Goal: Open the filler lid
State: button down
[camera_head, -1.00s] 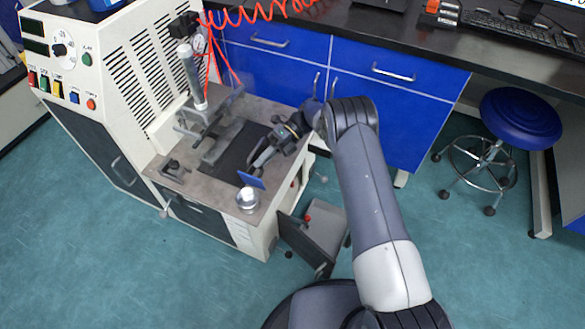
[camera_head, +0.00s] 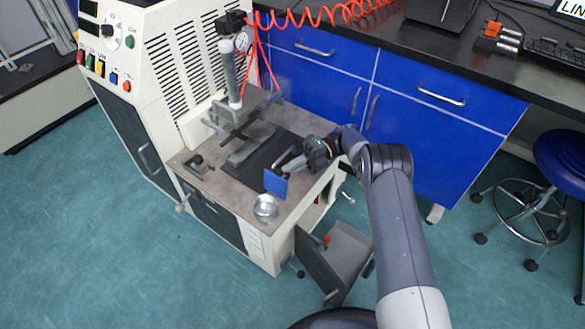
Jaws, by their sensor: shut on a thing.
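My gripper (camera_head: 289,166) reaches in from the right over the machine's work table and points down and left. Its fingers are shut on a small flat blue plate (camera_head: 275,184), which stands tilted near the table's front edge, just behind a round silver dish (camera_head: 265,206). The exact contact between fingers and plate is too small to see. I cannot tell for certain which part is the filler lid. The rheometer (camera_head: 140,75) is a white cabinet with vents, and a vertical cylinder (camera_head: 231,78) stands over its table.
A dark plate (camera_head: 268,151) and metal bars (camera_head: 236,125) lie behind my gripper. A grey open drawer or door (camera_head: 345,255) juts out below the table. Blue cabinets (camera_head: 420,85) stand behind, and a blue stool (camera_head: 562,160) is at right. The left floor is clear.

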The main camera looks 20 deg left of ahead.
jog(key=c, duration=1.5)
grip_release()
notch_tip(320, 180, up, 10)
jog(key=p, duration=0.3)
